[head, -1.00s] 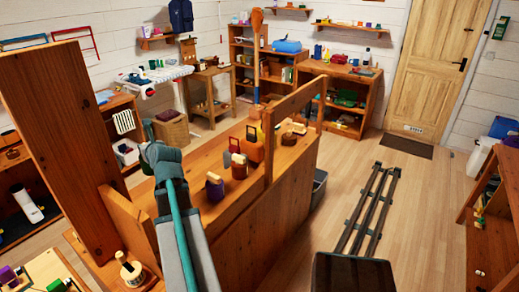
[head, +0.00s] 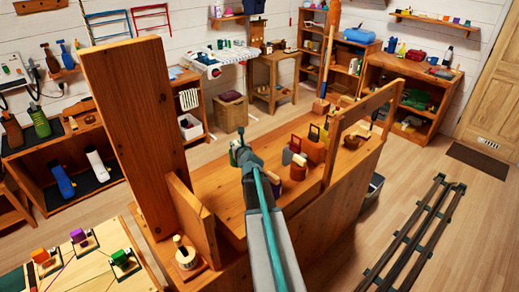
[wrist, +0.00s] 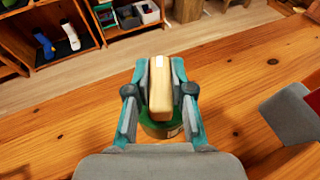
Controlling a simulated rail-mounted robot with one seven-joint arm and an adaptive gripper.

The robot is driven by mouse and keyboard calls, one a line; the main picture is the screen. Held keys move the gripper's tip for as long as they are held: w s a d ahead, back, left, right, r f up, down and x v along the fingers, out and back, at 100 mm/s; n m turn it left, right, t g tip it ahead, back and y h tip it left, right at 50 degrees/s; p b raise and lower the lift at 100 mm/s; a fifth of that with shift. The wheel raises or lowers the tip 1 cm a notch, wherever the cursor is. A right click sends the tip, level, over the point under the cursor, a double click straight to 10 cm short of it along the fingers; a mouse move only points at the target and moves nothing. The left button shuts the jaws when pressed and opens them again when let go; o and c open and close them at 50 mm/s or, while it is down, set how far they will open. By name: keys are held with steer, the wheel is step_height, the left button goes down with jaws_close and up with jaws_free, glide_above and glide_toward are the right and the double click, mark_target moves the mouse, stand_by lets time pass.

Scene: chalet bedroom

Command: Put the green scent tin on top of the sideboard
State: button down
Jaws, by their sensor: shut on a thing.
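My gripper (head: 241,146) is shut on the pale wooden grip of the green scent tin. In the wrist view my gripper (wrist: 160,88) has one finger on each side of that grip, and the green body of the tin (wrist: 160,130) shows below it, partly hidden. In the head view only a small green part of the tin (head: 233,153) shows beside the fingers. The tin is over the far left part of a long wooden unit (head: 221,190). I cannot tell whether it touches the top, or whether this unit is the sideboard.
A grey and red object (wrist: 298,112) is at the wrist view's right. Bare top lies between.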

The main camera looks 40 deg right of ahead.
steer(key=w+d+f+b, duration=0.1)
steer(key=w+d+f, duration=0.6)
steer(key=f, duration=0.5)
steer(key=shift+w+d, duration=0.15)
steer(key=shift+w, duration=1.05)
steer(key=shift+f+b, duration=0.1)
steer(key=shift+b, duration=0.2)
steer(key=c, duration=1)
jaws_free()
